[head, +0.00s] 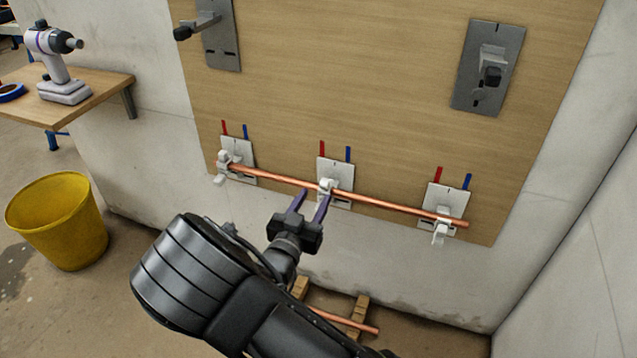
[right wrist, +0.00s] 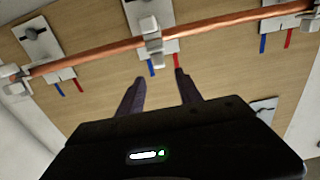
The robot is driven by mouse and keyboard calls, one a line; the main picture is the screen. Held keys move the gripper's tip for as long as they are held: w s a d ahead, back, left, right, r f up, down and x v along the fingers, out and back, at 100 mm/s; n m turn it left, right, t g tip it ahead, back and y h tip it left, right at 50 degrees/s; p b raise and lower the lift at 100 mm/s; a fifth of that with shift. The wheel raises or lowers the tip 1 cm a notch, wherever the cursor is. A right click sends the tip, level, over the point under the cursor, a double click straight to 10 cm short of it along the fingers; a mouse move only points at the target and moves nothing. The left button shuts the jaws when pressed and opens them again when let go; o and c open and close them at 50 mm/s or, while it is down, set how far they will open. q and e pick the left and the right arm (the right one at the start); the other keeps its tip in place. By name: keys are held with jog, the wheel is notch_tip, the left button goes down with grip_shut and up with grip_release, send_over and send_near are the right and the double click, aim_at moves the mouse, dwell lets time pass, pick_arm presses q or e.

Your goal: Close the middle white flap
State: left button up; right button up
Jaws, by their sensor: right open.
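The middle white clip (head: 326,185) sits on a white plate on the wooden board, with the copper pipe (head: 385,206) running through it. Its white flap (right wrist: 149,25) shows in the right wrist view beside the pipe; I cannot tell how far it is swung. My right gripper (head: 311,199) is open and empty, its two dark purple fingers pointing at the board just below the middle clip. In the right wrist view the fingers (right wrist: 160,85) stand apart, short of the clip. My left gripper is not in view.
The left clip (head: 222,160) and right clip (head: 442,215) have white flaps hanging down. Grey metal brackets (head: 488,70) are fixed higher up. A shelf (head: 105,88) with a drill (head: 55,65) and a yellow bucket (head: 58,222) stand at left. Another copper pipe (head: 345,322) lies low on wooden blocks.

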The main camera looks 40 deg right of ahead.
aim_at(323, 182)
jog(key=b+x, duration=0.1)
jog(key=x, duration=0.6)
jog(key=shift+w+d+f+b, duration=0.15)
jog(key=shift+w+d+b, duration=0.1)
jog(key=shift+d+b, duration=0.1)
jog(key=shift+c, duration=0.5)
grip_shut()
